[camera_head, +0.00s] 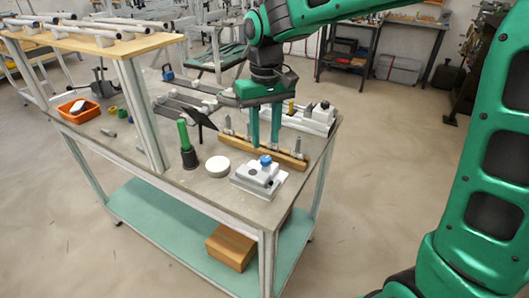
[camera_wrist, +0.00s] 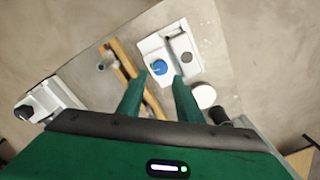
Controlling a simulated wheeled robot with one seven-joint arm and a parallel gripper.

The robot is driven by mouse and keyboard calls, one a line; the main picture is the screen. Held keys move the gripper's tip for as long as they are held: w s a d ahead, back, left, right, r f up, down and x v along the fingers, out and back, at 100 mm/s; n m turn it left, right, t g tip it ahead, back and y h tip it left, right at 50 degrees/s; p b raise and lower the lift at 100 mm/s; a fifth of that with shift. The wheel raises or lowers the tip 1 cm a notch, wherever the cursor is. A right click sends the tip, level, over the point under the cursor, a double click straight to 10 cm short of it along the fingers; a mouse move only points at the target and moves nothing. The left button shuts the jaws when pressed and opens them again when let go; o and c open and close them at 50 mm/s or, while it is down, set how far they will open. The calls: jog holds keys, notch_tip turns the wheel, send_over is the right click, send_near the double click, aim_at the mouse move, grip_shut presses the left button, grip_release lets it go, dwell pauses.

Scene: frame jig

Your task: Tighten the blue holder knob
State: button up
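The blue knob (camera_head: 265,160) sits on top of a white holder block (camera_head: 259,178) near the table's front right corner. In the wrist view the blue knob (camera_wrist: 159,67) and its white holder (camera_wrist: 183,47) lie beyond my fingertips, near the gap between them. My gripper (camera_head: 264,147) points down over the wooden bar behind the holder, with its two green fingers apart. In the wrist view my gripper (camera_wrist: 157,78) is open, with nothing between the fingers. In the head view the knob is in front of the gripper and apart from it.
A wooden bar (camera_head: 289,158) with several upright metal pins runs behind the holder. A second white fixture with a dark knob (camera_head: 322,106) stands behind it. A round white disc (camera_head: 218,166) and a green-handled tool (camera_head: 184,135) are to the left. An orange bin (camera_head: 78,112) is at far left.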

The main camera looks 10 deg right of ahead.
aim_at(265, 157)
jog(key=shift+f, duration=3.1)
jog(key=c, duration=0.8)
